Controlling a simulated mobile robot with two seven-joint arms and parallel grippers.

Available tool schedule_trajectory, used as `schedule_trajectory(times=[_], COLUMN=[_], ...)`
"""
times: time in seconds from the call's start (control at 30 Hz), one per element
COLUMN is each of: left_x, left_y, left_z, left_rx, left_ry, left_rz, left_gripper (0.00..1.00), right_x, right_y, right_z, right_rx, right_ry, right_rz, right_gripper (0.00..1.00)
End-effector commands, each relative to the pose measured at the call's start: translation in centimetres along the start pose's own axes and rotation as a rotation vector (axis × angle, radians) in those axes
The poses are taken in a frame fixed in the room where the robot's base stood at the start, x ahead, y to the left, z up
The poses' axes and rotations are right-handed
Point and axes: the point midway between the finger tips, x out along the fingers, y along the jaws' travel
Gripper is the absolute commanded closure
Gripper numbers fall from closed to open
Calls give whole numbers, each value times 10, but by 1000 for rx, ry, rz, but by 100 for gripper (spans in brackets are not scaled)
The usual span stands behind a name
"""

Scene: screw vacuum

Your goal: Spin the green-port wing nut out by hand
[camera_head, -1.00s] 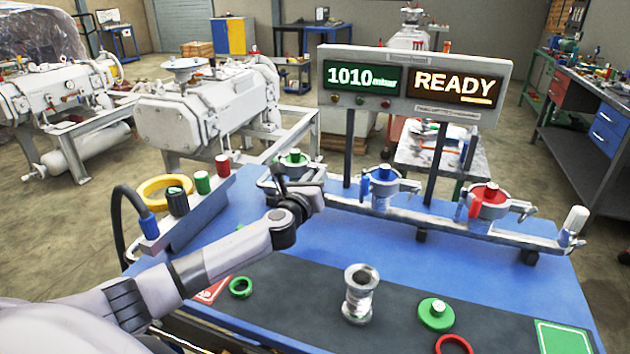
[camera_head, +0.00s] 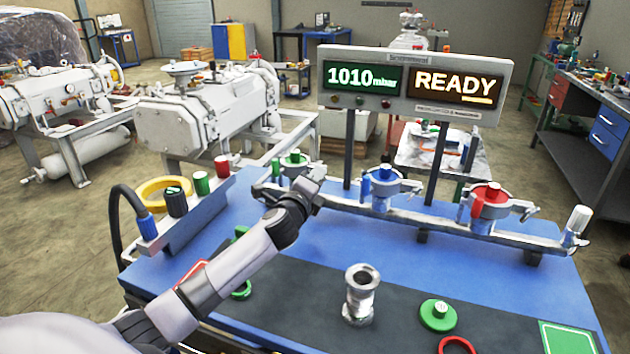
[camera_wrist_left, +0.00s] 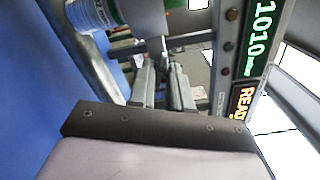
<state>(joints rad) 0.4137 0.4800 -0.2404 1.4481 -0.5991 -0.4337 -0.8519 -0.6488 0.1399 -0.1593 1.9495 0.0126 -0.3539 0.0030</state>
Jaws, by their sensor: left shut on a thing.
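The green port (camera_head: 294,160) is a clamped flange with a green cap at the left end of the metal pipe rail. My left gripper (camera_head: 316,174) is at the right side of this port's clamp, with its jaws shut on the wing nut there. The nut is small and mostly hidden by the fingers. In the left wrist view the two fingers (camera_wrist_left: 166,85) are close together, and part of the green-banded port (camera_wrist_left: 95,14) shows at the upper left. My right gripper is not in view.
The blue port (camera_head: 383,184) and red port (camera_head: 489,201) stand farther right on the rail. A display (camera_head: 410,85) reads 1010 mbar and READY behind them. A metal fitting (camera_head: 360,294) and a green cap (camera_head: 437,315) are on the dark mat.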

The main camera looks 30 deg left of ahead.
Motion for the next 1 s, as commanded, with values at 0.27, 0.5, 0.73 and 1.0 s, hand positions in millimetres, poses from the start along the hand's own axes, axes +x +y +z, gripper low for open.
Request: schedule_trajectory(times=[0.27,0.5,0.73,1.0], left_x=[1,1,1,1], left_y=[-2,-2,-3,-3], left_z=[2,2,3,3], left_rx=[-238,-380,-451,-474], left_ry=[-3,-3,-3,-3], left_rz=[-3,-4,-5,-6], left_gripper=[100,100,100,100], right_x=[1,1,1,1], right_y=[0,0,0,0], right_z=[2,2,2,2], right_rx=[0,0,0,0], right_ry=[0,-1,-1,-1], right_rz=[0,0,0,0], right_gripper=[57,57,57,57])
